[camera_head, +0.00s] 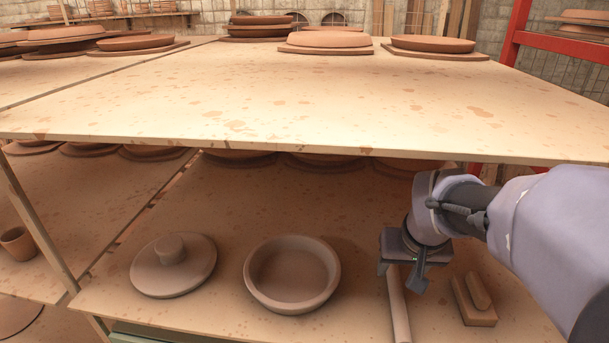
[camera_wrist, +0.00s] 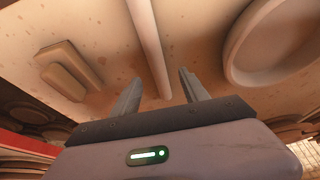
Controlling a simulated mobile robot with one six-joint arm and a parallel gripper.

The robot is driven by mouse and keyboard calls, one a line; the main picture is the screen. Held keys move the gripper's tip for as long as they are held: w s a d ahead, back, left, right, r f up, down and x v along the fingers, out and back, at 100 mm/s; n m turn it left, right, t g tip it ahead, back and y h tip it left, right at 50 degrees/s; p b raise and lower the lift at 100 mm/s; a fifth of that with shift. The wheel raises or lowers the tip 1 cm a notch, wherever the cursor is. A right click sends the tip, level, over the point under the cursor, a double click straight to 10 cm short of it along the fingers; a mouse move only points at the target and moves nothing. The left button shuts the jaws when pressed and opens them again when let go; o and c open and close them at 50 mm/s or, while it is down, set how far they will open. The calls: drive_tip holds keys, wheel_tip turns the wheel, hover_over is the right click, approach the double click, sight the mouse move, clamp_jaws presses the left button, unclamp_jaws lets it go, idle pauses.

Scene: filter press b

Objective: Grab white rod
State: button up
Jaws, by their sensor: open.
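The white rod (camera_head: 398,307) lies on the lower shelf, running toward the front edge, at the lower right of the head view. In the wrist view the rod (camera_wrist: 150,45) runs from the top edge down to between the fingers. My gripper (camera_head: 401,280) is at the far end of the rod. In the wrist view my gripper (camera_wrist: 158,88) is open, with one finger on each side of the rod's line. It holds nothing. I cannot tell how far the fingertips are from the shelf.
A round bowl (camera_head: 292,302) and a knobbed lid (camera_head: 174,278) stand left of the rod. A small block (camera_head: 474,302) with a piece on top lies right of it. A red post (camera_head: 513,35) stands at the right.

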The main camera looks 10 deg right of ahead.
sight(397, 285)
drive_tip(key=shift+s+d+f+p, duration=0.15)
drive_tip(key=shift+s+f+p, duration=0.2)
drive_tip(key=shift+s+f, duration=0.8)
drive_tip(key=w+f, duration=0.3)
drive_tip(key=shift+w+d+f, duration=0.1)
drive_tip(key=shift+w+f, duration=0.05)
drive_tip(key=shift+f, duration=0.05)
drive_tip(key=shift+s+r, duration=0.2)
drive_tip(key=shift+s, duration=0.4)
drive_tip(key=shift+c, duration=0.6)
drive_tip(key=shift+w+f, duration=0.15)
drive_tip(key=shift+w, duration=0.25)
clamp_jaws()
drive_tip(key=shift+s, duration=0.15)
